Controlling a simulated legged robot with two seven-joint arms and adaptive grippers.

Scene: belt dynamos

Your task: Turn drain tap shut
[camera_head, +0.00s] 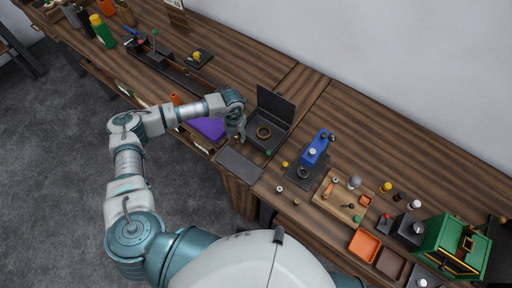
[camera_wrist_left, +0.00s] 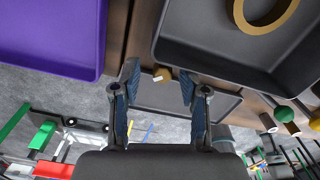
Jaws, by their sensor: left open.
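My left gripper (camera_head: 241,134) is at the left front edge of a dark grey tray (camera_head: 256,143) that holds a brass ring (camera_head: 264,132). In the left wrist view the gripper (camera_wrist_left: 159,72) is open, with its two blue-padded fingers apart. A small brass piece with a pale end (camera_wrist_left: 162,75), which looks like the drain tap, shows between the fingertips at the tray's outer wall. I cannot tell whether a finger touches it, nor how far it is turned. In the head view the gripper hides it. My right gripper is not in view.
A purple thing (camera_head: 207,128) lies just left of the gripper. A flat grey tray (camera_head: 240,165) sits lower in front. A green knob (camera_head: 268,152) is right of the gripper. A dark upright panel (camera_head: 276,105) stands behind the tray. A blue device (camera_head: 316,148) stands further right.

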